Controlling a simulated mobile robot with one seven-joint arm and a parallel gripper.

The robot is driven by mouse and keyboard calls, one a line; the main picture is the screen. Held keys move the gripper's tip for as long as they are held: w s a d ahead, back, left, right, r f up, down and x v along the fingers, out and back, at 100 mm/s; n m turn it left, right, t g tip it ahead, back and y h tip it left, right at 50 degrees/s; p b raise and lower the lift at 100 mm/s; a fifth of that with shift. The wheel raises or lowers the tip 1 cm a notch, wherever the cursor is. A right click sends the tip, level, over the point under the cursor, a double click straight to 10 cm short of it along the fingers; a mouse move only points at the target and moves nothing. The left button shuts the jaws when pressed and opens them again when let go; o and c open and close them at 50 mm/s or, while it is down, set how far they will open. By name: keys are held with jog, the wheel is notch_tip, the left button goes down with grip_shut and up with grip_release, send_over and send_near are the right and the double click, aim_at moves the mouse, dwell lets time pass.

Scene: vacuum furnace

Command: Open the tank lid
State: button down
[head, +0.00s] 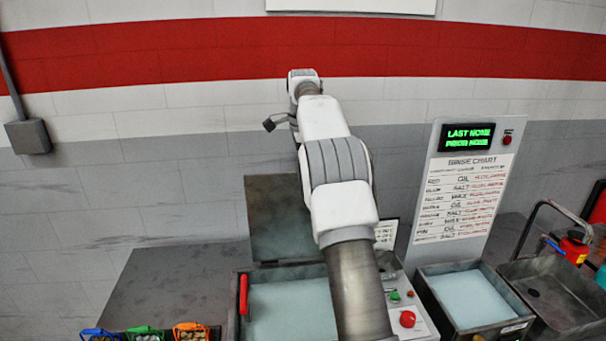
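The tank (295,310) stands at the bottom centre, with pale blue liquid showing inside. A grey-green panel, which looks like its lid (280,215), stands raised at the tank's back edge, so the tank is open from above. My arm crosses in front and hides the right part of the lid and tank. A red bar (243,295) stands at the tank's left edge; I cannot tell what it is fixed to. A small dark part, seemingly of my gripper (272,124), shows left of my arm, above the lid and apart from it. Its fingers cannot be made out.
A control box with a red button (407,319) adjoins the tank's right side. A second open basin (475,297), a dark sink (550,295) and a rinse chart board (465,185) are further right. Small coloured bins (145,333) stand front left. The grey bench (175,285) behind them is clear.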

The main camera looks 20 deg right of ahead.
jog(key=shift+w+f, duration=0.25)
dwell(0.4)
jog(key=c, duration=0.9)
grip_release()
jog(key=shift+d, duration=0.1)
jog(key=shift+r, duration=0.15)
jog(key=s+d+r, duration=0.2)
jog(key=r, duration=0.1)
jog(key=s+d+r, duration=0.3)
jog(key=r, duration=0.1)
jog(key=s+d+r+b, duration=0.1)
jog(key=s+d+r, duration=0.2)
jog(key=r, duration=0.1)
jog(key=shift+s, duration=0.2)
